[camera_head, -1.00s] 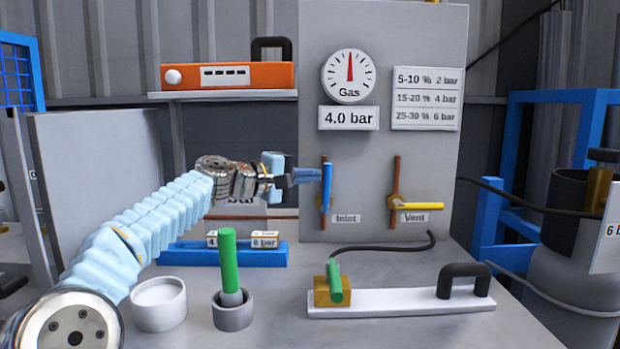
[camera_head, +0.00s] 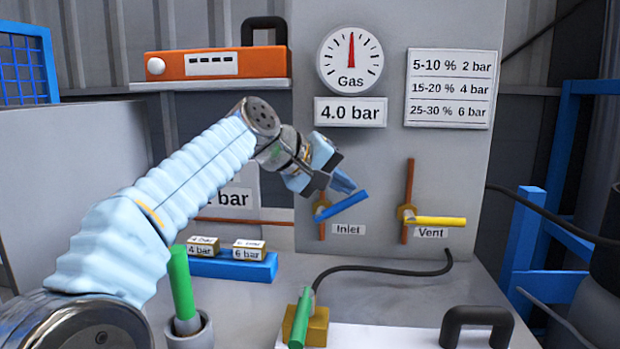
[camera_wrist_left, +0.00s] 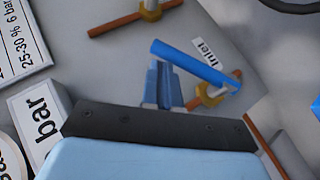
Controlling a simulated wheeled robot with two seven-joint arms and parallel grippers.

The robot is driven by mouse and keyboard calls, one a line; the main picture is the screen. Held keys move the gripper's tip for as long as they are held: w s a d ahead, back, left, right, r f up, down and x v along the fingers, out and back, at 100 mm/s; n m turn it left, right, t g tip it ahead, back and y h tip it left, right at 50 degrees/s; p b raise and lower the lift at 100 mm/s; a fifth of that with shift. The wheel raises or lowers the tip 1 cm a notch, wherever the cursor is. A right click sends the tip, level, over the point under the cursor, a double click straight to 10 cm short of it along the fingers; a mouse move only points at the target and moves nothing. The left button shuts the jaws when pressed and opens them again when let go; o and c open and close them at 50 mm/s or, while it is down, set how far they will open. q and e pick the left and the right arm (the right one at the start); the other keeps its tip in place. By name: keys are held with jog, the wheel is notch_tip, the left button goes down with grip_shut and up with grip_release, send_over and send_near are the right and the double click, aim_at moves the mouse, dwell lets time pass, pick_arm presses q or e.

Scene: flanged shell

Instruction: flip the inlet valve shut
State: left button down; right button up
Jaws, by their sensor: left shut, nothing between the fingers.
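The blue inlet valve handle (camera_head: 342,205) is on the grey panel above the "Inlet" label (camera_head: 348,229). It is tilted, running right and a little upward from its brass body on the copper pipe, short of fully crosswise. My left gripper (camera_head: 343,183) is shut and empty, its fingertips just above the handle. In the left wrist view the handle (camera_wrist_left: 196,65) crosses by the closed fingertips (camera_wrist_left: 163,84), and the brass inlet body (camera_wrist_left: 214,95) shows to the right. I cannot tell whether they touch. My right gripper is out of view.
The vent valve's yellow handle (camera_head: 438,221) lies crosswise to its pipe, right of the inlet. A gas gauge (camera_head: 350,60) and a "4.0 bar" sign (camera_head: 350,111) are above. A green-handled tool (camera_head: 183,284) stands in a grey cup. A black hose (camera_head: 380,267) crosses the bench.

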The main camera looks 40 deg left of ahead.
pick_arm(q)
jog(key=shift+w+d+f, duration=0.25)
jog(key=shift+d+f, duration=0.2)
jog(key=shift+d, duration=0.05)
jog(key=shift+w+d+f, duration=0.25)
jog(key=shift+d+f, duration=0.15)
jog(key=shift+d, duration=0.1)
jog(key=shift+w+d+f+b, duration=0.2)
jog(key=shift+d+f, duration=0.1)
jog(key=shift+f, duration=0.2)
jog(key=shift+w+d+f+b, duration=0.1)
jog(key=shift+w+d+f, duration=0.15)
jog(key=shift+f, duration=0.2)
jog(key=shift+s, duration=0.1)
jog(key=v, duration=1.3)
jog(key=shift+s+r, duration=0.2)
jog(key=shift+s, duration=0.1)
jog(key=shift+a, duration=0.1)
